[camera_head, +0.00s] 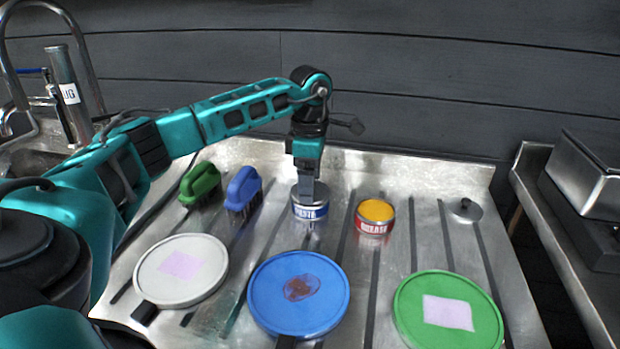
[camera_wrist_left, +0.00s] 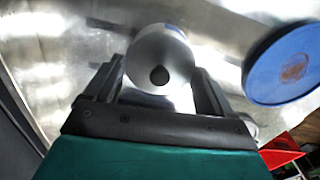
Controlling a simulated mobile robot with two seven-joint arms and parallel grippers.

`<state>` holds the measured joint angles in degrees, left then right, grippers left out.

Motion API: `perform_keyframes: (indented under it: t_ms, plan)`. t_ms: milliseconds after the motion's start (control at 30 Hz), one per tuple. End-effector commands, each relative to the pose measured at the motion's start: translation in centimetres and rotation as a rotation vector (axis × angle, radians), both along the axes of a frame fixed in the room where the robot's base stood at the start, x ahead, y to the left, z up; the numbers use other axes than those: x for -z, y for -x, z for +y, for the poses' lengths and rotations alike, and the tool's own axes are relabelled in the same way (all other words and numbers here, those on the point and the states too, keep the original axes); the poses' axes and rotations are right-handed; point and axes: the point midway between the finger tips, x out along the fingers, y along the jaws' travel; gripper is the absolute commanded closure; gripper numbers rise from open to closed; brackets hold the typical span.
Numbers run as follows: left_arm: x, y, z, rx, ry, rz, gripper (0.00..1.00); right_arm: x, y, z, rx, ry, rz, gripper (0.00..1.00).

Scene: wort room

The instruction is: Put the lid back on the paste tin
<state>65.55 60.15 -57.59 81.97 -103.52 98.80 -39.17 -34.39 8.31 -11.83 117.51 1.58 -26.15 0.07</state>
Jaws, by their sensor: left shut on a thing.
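My left gripper (camera_head: 307,186) points down at the blue-labelled tin (camera_head: 311,211) in the head view. In the left wrist view its fingers (camera_wrist_left: 158,78) are on either side of a round grey metal lid (camera_wrist_left: 160,48) with a dark knob. The gripper is shut on this lid, which is at the top of the blue-labelled tin. I cannot tell whether the lid is fully seated. A red-labelled tin (camera_head: 373,228) stands open to the right, with yellow paste (camera_head: 376,210) inside. Another grey lid with a knob (camera_head: 466,210) lies farther right. My right gripper does not show.
Green (camera_head: 200,183) and blue (camera_head: 243,189) brushes stand left of the tins. White (camera_head: 205,260), blue (camera_head: 335,285) and green (camera_head: 415,325) round discs lie in front on the grooved steel board (camera_head: 435,175). A sink tap is at the far left.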

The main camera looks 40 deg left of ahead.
Motion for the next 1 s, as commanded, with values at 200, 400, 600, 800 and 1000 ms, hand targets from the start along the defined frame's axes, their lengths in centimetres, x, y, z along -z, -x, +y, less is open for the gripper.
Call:
perform_keyframes:
  t_ms: [200, 400, 600, 800, 1000]
  plan:
    - [0.02, 0.0, -0.01, 0.0, 0.0, 0.0, 0.45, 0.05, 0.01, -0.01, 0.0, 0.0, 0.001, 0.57]
    - [-0.05, 0.02, -0.01, 0.0, 0.001, 0.001, 0.45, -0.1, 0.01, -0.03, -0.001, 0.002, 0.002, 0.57]
    - [-0.06, 0.03, -0.01, 0.0, 0.0, 0.001, 0.45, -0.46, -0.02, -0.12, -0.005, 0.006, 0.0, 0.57]
    - [0.03, 0.02, 0.0, 0.0, 0.0, 0.001, 0.45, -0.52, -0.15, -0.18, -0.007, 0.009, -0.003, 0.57]
    - [0.02, 0.02, -0.01, 0.0, 0.001, 0.001, 0.45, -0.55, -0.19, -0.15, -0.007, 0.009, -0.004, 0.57]
